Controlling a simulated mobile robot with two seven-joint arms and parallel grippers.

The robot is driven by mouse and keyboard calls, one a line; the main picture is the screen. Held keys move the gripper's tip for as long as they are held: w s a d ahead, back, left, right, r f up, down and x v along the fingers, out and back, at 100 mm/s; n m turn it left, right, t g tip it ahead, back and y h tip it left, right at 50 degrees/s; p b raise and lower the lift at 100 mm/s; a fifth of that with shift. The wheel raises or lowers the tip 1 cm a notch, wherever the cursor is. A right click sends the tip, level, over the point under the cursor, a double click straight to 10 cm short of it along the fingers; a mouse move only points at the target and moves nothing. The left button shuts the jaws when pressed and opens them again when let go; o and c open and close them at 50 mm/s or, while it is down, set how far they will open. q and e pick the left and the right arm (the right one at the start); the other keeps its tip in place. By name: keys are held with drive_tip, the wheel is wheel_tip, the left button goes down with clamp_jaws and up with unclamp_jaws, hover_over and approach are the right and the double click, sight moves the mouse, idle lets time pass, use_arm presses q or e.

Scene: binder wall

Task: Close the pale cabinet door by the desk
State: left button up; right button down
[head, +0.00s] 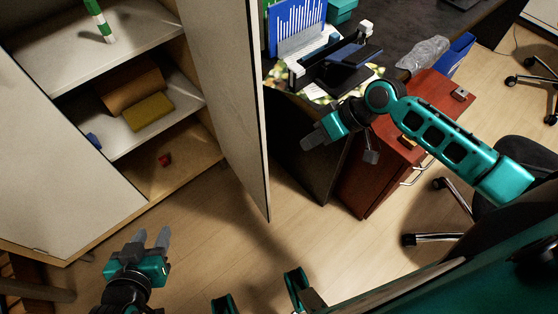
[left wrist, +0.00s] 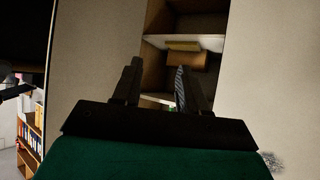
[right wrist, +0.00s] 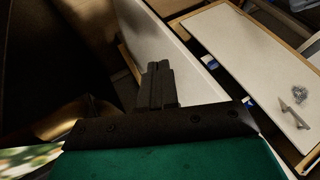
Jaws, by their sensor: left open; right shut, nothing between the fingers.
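The pale cabinet door by the desk (head: 222,85) stands open, its free edge pointing toward me at the middle of the head view. The cabinet's shelves (head: 150,135) are exposed to its left; they also show between pale panels in the left wrist view (left wrist: 190,28). My right gripper (head: 306,142) is shut and empty, to the right of the door on its desk side, apart from it in the head view. It also shows shut in the right wrist view (right wrist: 158,72). My left gripper (head: 152,238) is open and empty, low in front of the cabinet.
A second pale door (head: 55,165) is at the left. A dark desk (head: 400,45) with clutter and a red drawer unit (head: 380,165) stand right of the open door. A black chair (head: 520,155) is at the right. Wooden floor (head: 235,245) is clear below the door.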

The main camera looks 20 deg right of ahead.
use_arm(q)
drive_tip(key=b, duration=0.1)
drive_tip(key=w+d+b, duration=0.1)
drive_tip(key=shift+w+d+f+h+b, duration=0.1)
drive_tip(key=shift+d+f+h+b, duration=0.2)
drive_tip(key=shift+h+b, duration=0.1)
use_arm(e)
drive_tip(key=x, duration=1.2)
drive_tip(key=shift+a+f, duration=0.2)
drive_tip(key=shift+a, duration=0.1)
